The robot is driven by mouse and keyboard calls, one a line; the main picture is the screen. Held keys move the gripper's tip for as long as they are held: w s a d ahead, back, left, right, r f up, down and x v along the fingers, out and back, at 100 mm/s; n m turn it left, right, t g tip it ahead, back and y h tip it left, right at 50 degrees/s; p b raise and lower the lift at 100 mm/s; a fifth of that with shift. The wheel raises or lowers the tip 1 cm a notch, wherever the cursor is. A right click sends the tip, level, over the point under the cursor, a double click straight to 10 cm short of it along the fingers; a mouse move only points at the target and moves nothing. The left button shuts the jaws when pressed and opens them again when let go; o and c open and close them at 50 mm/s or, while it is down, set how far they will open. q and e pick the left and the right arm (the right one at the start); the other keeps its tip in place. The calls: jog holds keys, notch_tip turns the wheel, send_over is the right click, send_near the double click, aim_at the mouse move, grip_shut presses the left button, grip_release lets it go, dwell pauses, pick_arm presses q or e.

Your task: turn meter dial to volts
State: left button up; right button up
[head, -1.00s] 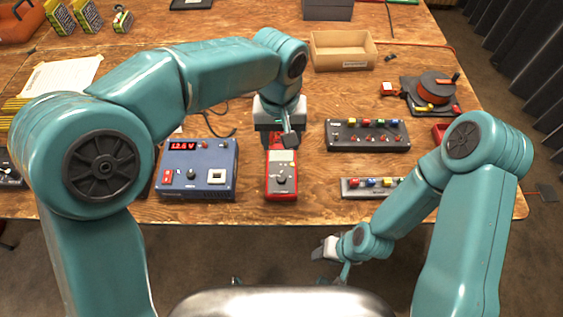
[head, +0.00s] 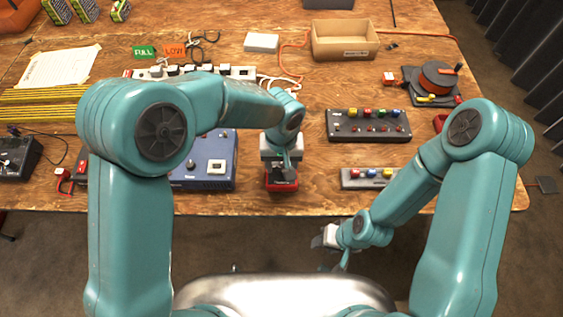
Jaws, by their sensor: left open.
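The red meter (head: 282,187) lies on the wooden bench near its front edge, in the middle of the head view. Only its lower part shows; its dial and screen are hidden under my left gripper. My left gripper (head: 284,172) points down over the meter and is open. I cannot tell whether its fingers touch the dial. My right gripper (head: 326,241) hangs low in front of the bench, away from the meter. I cannot make out whether its jaws are apart.
A blue power supply (head: 222,165) stands left of the meter, partly behind my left arm.

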pick_arm(q)
jog(key=shift+f, duration=0.25)
grip_shut()
jog(key=shift+m, duration=0.3)
jog(key=m+b, duration=0.1)
jog(key=m, duration=0.4)
jog(key=shift+w+m, duration=0.1)
jog(key=shift+m, duration=0.3)
jog(key=m, duration=0.5)
jog(key=shift+m, duration=0.3)
